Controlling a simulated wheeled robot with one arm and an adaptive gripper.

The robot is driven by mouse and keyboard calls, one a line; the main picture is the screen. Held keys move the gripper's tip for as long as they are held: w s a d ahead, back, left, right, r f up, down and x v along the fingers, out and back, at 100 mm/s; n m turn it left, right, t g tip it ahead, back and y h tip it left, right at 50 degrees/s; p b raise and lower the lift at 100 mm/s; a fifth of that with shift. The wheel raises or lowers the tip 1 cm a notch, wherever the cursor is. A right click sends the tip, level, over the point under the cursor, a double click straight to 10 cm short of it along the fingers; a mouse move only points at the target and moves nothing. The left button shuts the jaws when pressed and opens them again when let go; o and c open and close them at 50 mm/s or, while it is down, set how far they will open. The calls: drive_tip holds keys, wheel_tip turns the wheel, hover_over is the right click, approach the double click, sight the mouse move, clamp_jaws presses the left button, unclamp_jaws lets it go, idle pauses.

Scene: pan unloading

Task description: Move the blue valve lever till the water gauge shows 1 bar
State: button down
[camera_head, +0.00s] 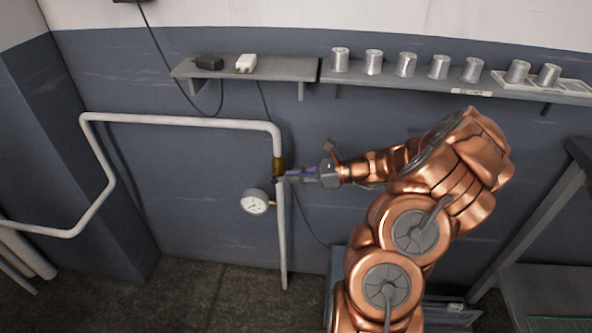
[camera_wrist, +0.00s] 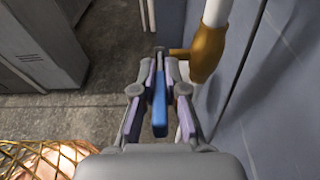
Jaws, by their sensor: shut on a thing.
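The blue valve lever (camera_wrist: 159,108) is between the fingers of my gripper (camera_wrist: 159,72) in the wrist view. My gripper is shut on it. In the head view my gripper (camera_head: 288,175) reaches the brass valve (camera_head: 278,166) from the right, and the lever is mostly hidden by the fingers. The brass valve body (camera_wrist: 207,52) also shows in the wrist view, at the right of the fingertips. The round white water gauge (camera_head: 255,202) hangs below and left of the valve. Its needle and marks are too small to read.
A white pipe (camera_head: 180,120) runs along the wall into the valve and down to the floor. A metal frame table (camera_head: 540,280) stands at the right.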

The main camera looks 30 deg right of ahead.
drive_tip(key=shift+a+r+g+h+p, duration=0.25)
drive_tip(key=shift+r+p, duration=0.3)
drive_tip(key=shift+p, duration=0.35)
drive_tip(key=shift+w+g+h+p, duration=0.1)
drive_tip(key=shift+g+h+p, duration=0.35)
drive_tip(key=shift+p, duration=0.45)
drive_tip(key=c, duration=1.2)
unclamp_jaws()
drive_tip(key=shift+d, duration=0.1)
drive_tip(key=v, duration=1.1)
drive_tip(key=shift+s+d+r, duration=0.2)
drive_tip(key=shift+s+d, duration=0.05)
drive_tip(key=shift+s, duration=0.05)
